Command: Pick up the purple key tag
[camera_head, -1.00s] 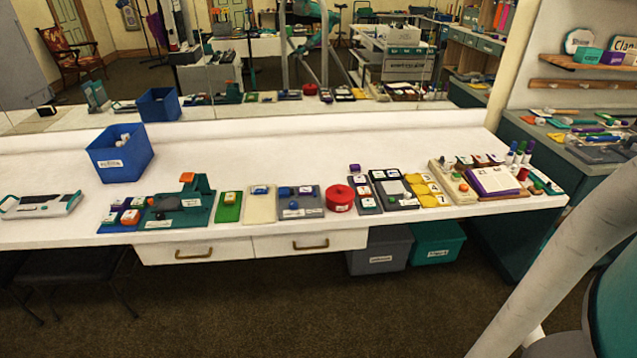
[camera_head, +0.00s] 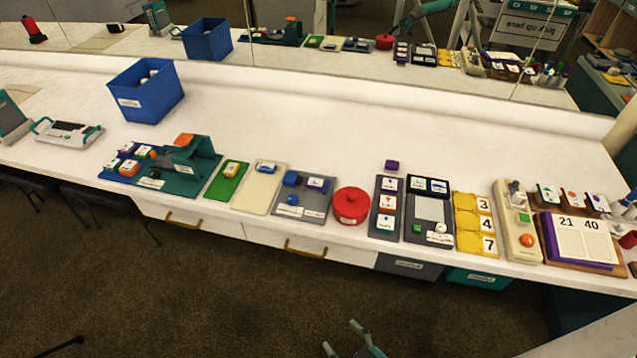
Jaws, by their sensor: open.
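A small purple block (camera_head: 392,165) lies on the white counter just behind a narrow dark board (camera_head: 386,222) that holds several picture tiles. It may be the purple key tag; it is too small to be sure.
A red round pot (camera_head: 351,205) and a grey board (camera_head: 301,196) stand left of the narrow board; a framed board (camera_head: 429,228) and yellow number cards (camera_head: 467,223) stand right. A blue bin (camera_head: 146,91) is at back left.

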